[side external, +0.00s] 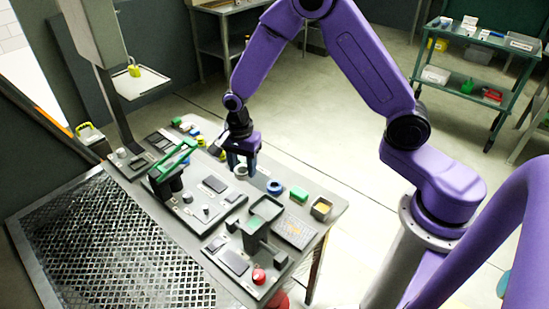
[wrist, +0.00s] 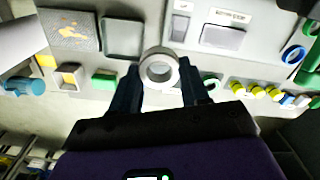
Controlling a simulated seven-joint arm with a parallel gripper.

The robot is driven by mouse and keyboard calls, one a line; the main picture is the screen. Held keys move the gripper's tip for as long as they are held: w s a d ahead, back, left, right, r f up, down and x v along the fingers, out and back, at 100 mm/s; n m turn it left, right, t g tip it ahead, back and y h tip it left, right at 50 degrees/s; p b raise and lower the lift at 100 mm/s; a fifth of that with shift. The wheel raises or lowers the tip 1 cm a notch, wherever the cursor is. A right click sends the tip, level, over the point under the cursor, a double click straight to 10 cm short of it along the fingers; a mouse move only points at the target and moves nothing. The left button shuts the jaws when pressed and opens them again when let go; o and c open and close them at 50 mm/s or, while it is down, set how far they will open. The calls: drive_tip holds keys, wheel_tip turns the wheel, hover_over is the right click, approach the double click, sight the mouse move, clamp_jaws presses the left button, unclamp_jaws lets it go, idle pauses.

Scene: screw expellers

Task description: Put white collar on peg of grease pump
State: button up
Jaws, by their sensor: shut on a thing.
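My gripper (side external: 242,172) is above the middle of the table, its jaws shut on the white collar (side external: 241,171). In the wrist view the collar (wrist: 160,68) is a thick white ring with an open centre, held between the two dark fingertips (wrist: 161,84). It appears held above the tabletop, apart from any peg. A grey panel with a green lever (side external: 175,160) and a small upright peg (side external: 206,210) stands left of my gripper. I cannot tell for certain which unit is the grease pump, and no label is readable.
Yellow parts (wrist: 257,91) line the table edge in the wrist view.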

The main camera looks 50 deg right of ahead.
hover_over(206, 206)
drive_tip(key=shift+w+d+f, duration=0.1)
drive_tip(key=shift+f, duration=2.75)
drive_tip(key=shift+f, duration=1.8)
idle(0.7)
drive_tip(key=o, duration=1.6)
drive_tip(key=shift+r, duration=0.1)
drive_tip(key=shift+r, duration=4.4)
